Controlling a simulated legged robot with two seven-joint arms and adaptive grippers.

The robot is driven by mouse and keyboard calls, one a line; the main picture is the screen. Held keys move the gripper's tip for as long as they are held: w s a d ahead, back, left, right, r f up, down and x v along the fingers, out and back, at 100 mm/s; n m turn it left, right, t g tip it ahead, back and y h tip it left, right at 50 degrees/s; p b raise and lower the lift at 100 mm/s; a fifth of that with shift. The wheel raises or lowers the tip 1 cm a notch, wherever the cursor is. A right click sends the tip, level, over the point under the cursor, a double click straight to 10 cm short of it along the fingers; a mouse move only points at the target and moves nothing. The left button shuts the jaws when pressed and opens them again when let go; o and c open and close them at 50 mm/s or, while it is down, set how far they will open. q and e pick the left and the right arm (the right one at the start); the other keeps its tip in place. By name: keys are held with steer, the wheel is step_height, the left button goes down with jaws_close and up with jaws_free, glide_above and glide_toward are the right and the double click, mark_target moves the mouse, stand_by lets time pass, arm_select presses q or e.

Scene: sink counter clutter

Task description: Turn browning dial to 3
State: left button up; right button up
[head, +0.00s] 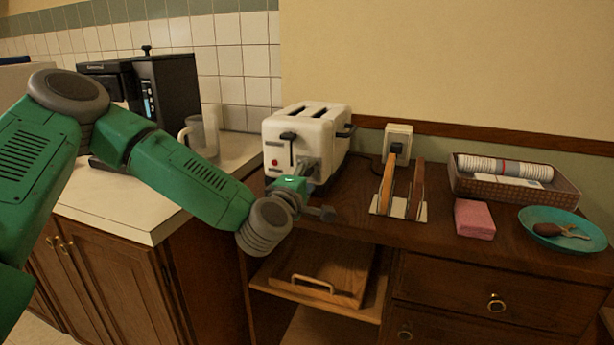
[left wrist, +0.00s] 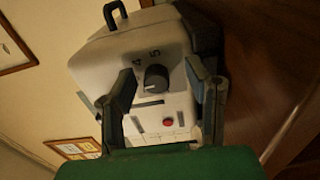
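A white two-slot toaster (head: 303,135) stands on the brown counter, with a dark lever and a red button on its front. In the left wrist view, its dark round browning dial (left wrist: 156,77) shows on the white front, with the numerals 4 and 5 beside it and the red button (left wrist: 168,122) near it. The dial's exact setting is too small to tell. My left gripper (head: 312,188) is in front of the toaster. In the left wrist view, my left gripper's fingers (left wrist: 160,70) are apart, one on each side of the dial. Contact cannot be told. My right gripper is not in view.
A mug (head: 201,135) and a black coffee machine (head: 165,90) stand left of the toaster. To the right are an upright holder (head: 400,208), a pink sponge (head: 474,218), a basket (head: 490,187) and a teal plate (head: 545,240). An open shelf lies below the gripper.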

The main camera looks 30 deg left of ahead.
arm_select(q)
steer(key=shift+s+r, duration=0.1)
steer(key=v, duration=1.1)
steer(key=shift+s, duration=0.35)
steer(key=shift+d, duration=0.15)
